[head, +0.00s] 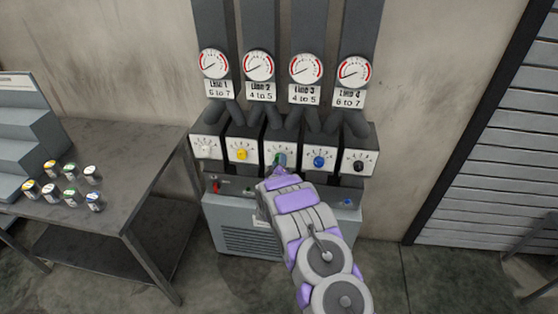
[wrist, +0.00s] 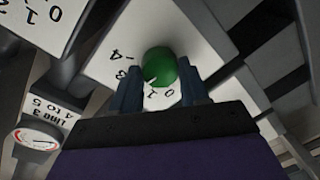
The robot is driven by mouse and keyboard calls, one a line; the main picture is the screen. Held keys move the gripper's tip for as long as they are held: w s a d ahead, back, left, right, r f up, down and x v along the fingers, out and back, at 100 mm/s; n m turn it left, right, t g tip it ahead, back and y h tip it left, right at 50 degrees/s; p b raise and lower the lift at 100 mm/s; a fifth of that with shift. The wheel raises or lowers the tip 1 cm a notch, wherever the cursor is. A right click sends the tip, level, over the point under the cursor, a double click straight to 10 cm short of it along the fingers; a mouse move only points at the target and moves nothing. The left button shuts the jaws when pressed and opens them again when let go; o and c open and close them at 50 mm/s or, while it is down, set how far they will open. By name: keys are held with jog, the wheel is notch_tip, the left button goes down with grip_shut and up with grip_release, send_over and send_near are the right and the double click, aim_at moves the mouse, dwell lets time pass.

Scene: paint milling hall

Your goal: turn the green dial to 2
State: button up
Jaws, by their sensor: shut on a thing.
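The green dial (wrist: 160,64) sits on a white numbered plate (wrist: 106,62), the middle one in a row of dials. In the wrist view my gripper (wrist: 160,80) has one finger on each side of the dial and is shut on it. A white mark on the dial points down and left in that view, towards the low numbers near 1. Its exact reading is unclear, since a finger hides part of the scale. In the head view the green dial (head: 280,158) shows just above my gripper (head: 281,170), which partly covers its plate.
A white dial (head: 205,149) and yellow dial (head: 242,154) are on the left; a blue dial (head: 319,161) and black dial (head: 358,166) on the right. Gauges hang above, including Line 3's gauge (head: 306,69). A table (head: 122,150) with small cans stands left.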

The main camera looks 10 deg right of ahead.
jog(key=shift+a+n+p, duration=0.2)
jog(key=shift+n+p, duration=0.2)
jog(key=shift+n, duration=0.4)
jog(key=o, duration=1.1)
jog(key=shift+w+a, duration=0.1)
jog(key=shift+c, duration=0.2)
jog(key=f+p+v, duration=0.1)
jog(key=p+v, duration=0.1)
jog(key=v, duration=1.5)
jog(key=shift+s+a+r, duration=0.15)
jog(key=shift+s+r, duration=0.05)
jog(key=shift+r, duration=0.3)
